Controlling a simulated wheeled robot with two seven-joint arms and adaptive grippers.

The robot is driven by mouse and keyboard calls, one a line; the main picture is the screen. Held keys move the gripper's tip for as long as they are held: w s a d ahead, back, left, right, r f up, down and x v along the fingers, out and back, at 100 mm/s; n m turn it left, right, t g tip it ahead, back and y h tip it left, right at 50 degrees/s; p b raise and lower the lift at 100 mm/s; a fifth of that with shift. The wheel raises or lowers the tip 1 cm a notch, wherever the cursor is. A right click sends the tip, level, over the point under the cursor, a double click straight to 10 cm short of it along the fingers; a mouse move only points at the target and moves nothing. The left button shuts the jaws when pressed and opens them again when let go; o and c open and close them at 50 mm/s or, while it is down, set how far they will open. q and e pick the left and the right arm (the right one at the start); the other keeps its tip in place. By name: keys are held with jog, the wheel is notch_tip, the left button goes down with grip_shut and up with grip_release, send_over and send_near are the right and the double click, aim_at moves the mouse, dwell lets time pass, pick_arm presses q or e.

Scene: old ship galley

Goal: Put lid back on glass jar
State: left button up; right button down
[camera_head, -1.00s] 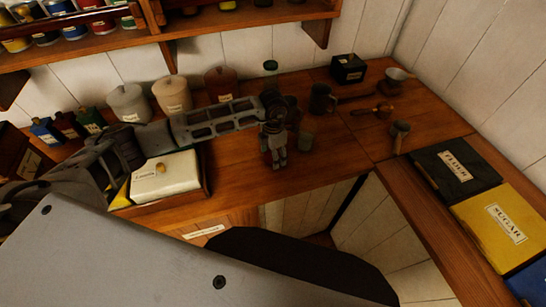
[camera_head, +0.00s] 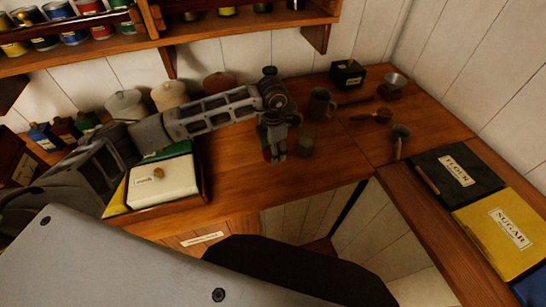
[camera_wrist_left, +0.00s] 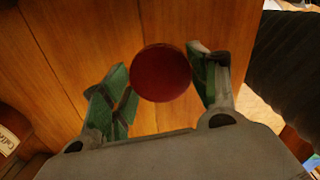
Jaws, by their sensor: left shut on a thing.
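A round dark red lid (camera_wrist_left: 161,73) shows in the left wrist view between the green finger pads of my left gripper (camera_wrist_left: 163,82), which is shut on it. In the head view my left gripper (camera_head: 275,155) points down over the wooden counter, with a bit of red at its fingertips. My right gripper is out of view.
The wooden counter (camera_head: 235,165) is clear left of the gripper. A cream box (camera_head: 163,182) lies further left, with lidded canisters (camera_head: 169,95) behind. The counter's front edge is close.

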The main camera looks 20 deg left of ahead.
pick_arm(q)
jog(key=shift+r+b, duration=0.4)
jog(key=shift+r, duration=2)
